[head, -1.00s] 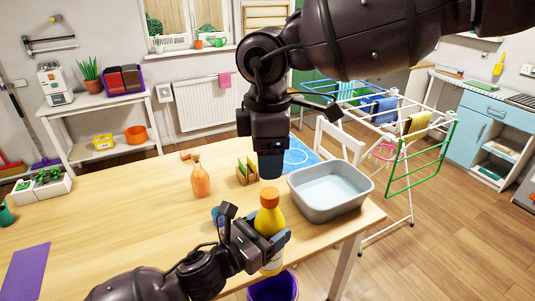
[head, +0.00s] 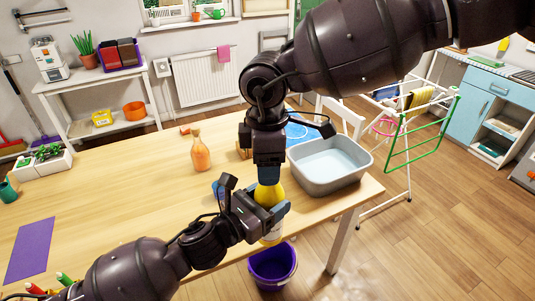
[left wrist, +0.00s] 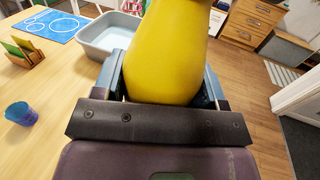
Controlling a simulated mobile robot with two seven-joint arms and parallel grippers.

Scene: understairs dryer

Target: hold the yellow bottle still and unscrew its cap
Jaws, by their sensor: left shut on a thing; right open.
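The yellow bottle (head: 268,195) stands upright at the table's front edge. My left gripper (head: 264,214) is shut around its body from the left. In the left wrist view the bottle's yellow body (left wrist: 168,50) fills the space between the fingers (left wrist: 165,95). My right gripper (head: 269,176) points straight down at the bottle's top, its fingers open at the height of the cap. The orange cap is hidden behind these fingers, so I cannot tell whether they touch it.
A grey basin (head: 330,165) stands close on the right. An orange bottle (head: 200,153) stands behind to the left, and a blue cup (left wrist: 20,113) is nearby. A purple bucket (head: 272,268) is on the floor below the edge. The table's left side is mostly clear.

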